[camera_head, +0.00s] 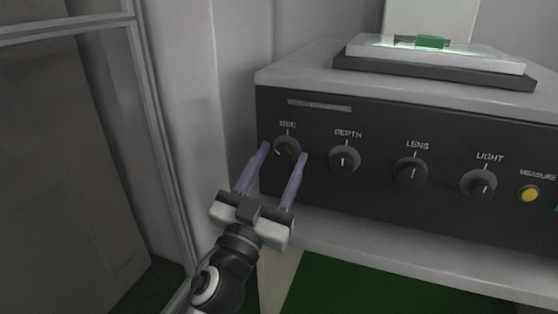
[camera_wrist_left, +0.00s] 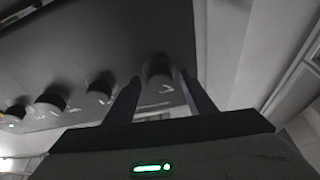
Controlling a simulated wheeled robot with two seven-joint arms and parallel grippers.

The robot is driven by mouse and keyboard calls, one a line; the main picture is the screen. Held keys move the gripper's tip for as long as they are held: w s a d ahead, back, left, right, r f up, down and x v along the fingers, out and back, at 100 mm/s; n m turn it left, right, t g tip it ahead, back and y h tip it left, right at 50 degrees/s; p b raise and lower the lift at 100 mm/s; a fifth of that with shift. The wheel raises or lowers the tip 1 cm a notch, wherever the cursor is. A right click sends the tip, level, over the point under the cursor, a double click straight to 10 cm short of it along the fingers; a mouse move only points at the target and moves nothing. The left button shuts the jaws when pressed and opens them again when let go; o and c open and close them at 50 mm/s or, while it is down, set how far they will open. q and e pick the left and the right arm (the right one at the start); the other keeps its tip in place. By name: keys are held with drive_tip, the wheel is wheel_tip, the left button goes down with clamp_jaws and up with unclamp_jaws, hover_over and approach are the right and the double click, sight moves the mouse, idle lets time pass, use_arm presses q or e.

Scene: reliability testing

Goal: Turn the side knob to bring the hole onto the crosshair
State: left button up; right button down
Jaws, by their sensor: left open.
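The side knob (camera_head: 287,151) is a round black knob at the left end of the dark panel, with its pale mark toward the lower left. My left gripper (camera_head: 283,153) is open, with one purple finger on each side of the knob in the picture. In the left wrist view, the knob (camera_wrist_left: 158,68) shows between the tips of the open left gripper (camera_wrist_left: 158,79); I cannot tell whether they touch it. A green part (camera_head: 432,42) sits on the lit stage (camera_head: 480,61) above the panel. No hole or crosshair can be made out.
The depth knob (camera_head: 345,161), lens knob (camera_head: 410,173) and light knob (camera_head: 478,186) run rightward along the panel, then a yellow measure button (camera_head: 529,193). A ledge (camera_head: 400,262) juts out below. A grey wall and metal frame stand at the left.

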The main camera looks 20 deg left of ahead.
use_arm(q)
drive_tip(key=c, duration=1.1)
drive_tip(key=shift+o, duration=0.2)
use_arm(e)
drive_tip(key=shift+r, duration=0.15)
drive_tip(key=shift+r, duration=0.1)
